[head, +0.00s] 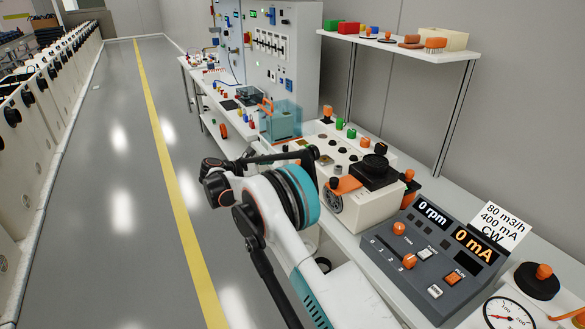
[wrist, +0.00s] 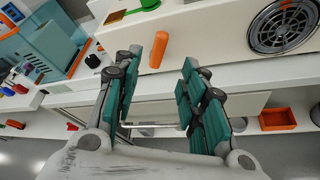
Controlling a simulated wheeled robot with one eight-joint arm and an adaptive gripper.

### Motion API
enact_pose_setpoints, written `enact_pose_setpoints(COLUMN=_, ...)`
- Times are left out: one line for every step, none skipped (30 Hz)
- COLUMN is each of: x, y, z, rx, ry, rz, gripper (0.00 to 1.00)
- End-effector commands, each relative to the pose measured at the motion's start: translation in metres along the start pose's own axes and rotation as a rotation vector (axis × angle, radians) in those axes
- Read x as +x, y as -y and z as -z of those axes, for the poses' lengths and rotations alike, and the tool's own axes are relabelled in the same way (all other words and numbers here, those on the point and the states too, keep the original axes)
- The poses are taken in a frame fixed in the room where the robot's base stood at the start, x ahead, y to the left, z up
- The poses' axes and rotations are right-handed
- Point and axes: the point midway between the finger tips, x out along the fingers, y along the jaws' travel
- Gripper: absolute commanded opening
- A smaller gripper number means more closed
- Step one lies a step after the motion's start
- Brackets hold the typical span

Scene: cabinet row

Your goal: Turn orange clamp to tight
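In the wrist view an orange bar-shaped handle (wrist: 159,50), which looks like the orange clamp, stands at the front edge of a white machine housing (wrist: 210,35). It appears tilted slightly from vertical. My gripper (wrist: 173,52) is open, with green-padded fingers pointing at the housing. The handle shows between the fingertips, close to the left one; I cannot tell whether they touch. In the head view my gripper (head: 308,156) is beside the white machine (head: 365,208), and my arm hides part of its near side. I cannot make out the clamp clearly there.
A grey control panel (head: 430,255) reads 0 rpm and 0 mA, with a note card (head: 496,224) behind it. A teal clear box (head: 281,120) stands farther along the bench. The floor aisle (head: 110,150) at left is clear.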

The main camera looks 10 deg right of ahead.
Motion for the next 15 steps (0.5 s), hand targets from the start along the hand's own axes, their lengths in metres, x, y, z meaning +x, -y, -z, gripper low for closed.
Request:
enact_pose_setpoints(x=0.012, y=0.002, z=0.002, rx=0.001, ry=0.001, rz=0.002, gripper=0.38)
enact_pose_setpoints(x=0.018, y=0.002, z=0.002, rx=0.001, ry=0.001, rz=0.002, gripper=0.38)
enact_pose_setpoints(x=0.026, y=0.002, z=0.002, rx=0.001, ry=0.001, rz=0.002, gripper=0.38)
enact_pose_setpoints(x=0.032, y=0.002, z=0.002, rx=0.001, ry=0.001, rz=0.002, gripper=0.38)
enact_pose_setpoints(x=0.038, y=0.002, z=0.002, rx=0.001, ry=0.001, rz=0.002, gripper=0.38)
enact_pose_setpoints(x=0.046, y=0.002, z=0.002, rx=0.001, ry=0.001, rz=0.002, gripper=0.38)
enact_pose_setpoints(x=0.052, y=0.002, z=0.002, rx=0.001, ry=0.000, rz=0.002, gripper=0.38)
enact_pose_setpoints(x=0.058, y=0.002, z=0.002, rx=0.001, ry=0.000, rz=0.002, gripper=0.38)
enact_pose_setpoints(x=0.065, y=0.002, z=0.002, rx=0.001, ry=0.001, rz=0.002, gripper=0.38)
enact_pose_setpoints(x=0.071, y=0.002, z=0.002, rx=0.001, ry=0.000, rz=0.002, gripper=0.38)
enact_pose_setpoints(x=0.076, y=0.002, z=0.002, rx=0.001, ry=0.000, rz=0.002, gripper=0.38)
enact_pose_setpoints(x=0.083, y=0.002, z=0.002, rx=0.002, ry=0.000, rz=0.001, gripper=0.38)
enact_pose_setpoints(x=0.087, y=0.002, z=0.002, rx=0.002, ry=0.000, rz=0.001, gripper=0.38)
enact_pose_setpoints(x=0.091, y=0.002, z=0.002, rx=0.002, ry=0.000, rz=0.001, gripper=0.38)
enact_pose_setpoints(x=0.096, y=0.001, z=0.002, rx=0.001, ry=0.000, rz=0.001, gripper=0.38)
